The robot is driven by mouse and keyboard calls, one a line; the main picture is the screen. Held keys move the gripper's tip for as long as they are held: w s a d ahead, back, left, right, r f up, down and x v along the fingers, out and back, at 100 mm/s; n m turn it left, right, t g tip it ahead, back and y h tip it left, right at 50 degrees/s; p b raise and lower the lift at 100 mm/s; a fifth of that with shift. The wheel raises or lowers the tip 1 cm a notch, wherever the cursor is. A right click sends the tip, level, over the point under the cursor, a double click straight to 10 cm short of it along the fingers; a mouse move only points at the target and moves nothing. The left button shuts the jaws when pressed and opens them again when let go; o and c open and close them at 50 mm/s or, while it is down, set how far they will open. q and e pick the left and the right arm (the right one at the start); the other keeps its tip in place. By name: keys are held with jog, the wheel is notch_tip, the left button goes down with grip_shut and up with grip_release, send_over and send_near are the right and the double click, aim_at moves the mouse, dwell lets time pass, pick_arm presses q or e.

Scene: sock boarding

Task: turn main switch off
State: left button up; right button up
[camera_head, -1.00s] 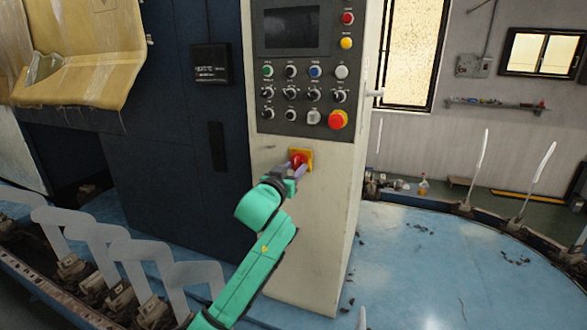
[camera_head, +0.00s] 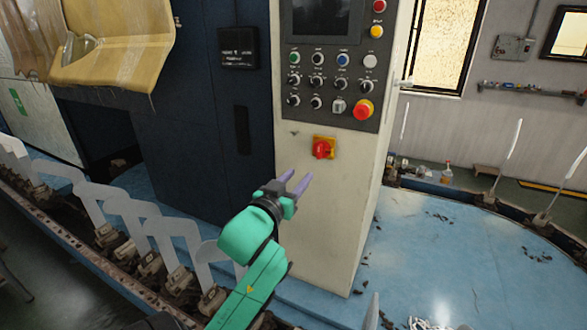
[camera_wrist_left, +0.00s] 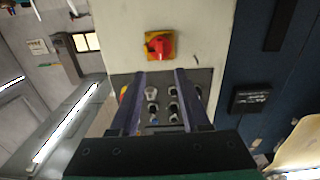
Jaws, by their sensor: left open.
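The main switch (camera_head: 323,148) is a red rotary knob on a yellow square plate, low on the front of the cream control cabinet (camera_head: 330,220). It also shows in the left wrist view (camera_wrist_left: 160,46), just beyond the fingertips, with its red handle lying roughly sideways in that picture. My left gripper (camera_head: 295,181) is open and empty, below and to the left of the switch and apart from it. Its two purple fingers also show in the left wrist view (camera_wrist_left: 159,76). My right gripper is not in view.
A grey panel (camera_head: 323,66) of buttons and knobs, with a red emergency button (camera_head: 363,110), sits above the switch. A dark blue cabinet (camera_head: 205,140) stands left. Flat pale sock forms (camera_head: 130,225) line the lower left. Blue floor lies right of the cabinet.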

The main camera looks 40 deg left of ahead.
pick_arm(q)
jog(key=shift+p+v, duration=0.95)
jog(key=shift+p, duration=0.3)
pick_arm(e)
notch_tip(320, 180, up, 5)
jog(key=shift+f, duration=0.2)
pick_arm(q)
jog(key=shift+w, duration=0.1)
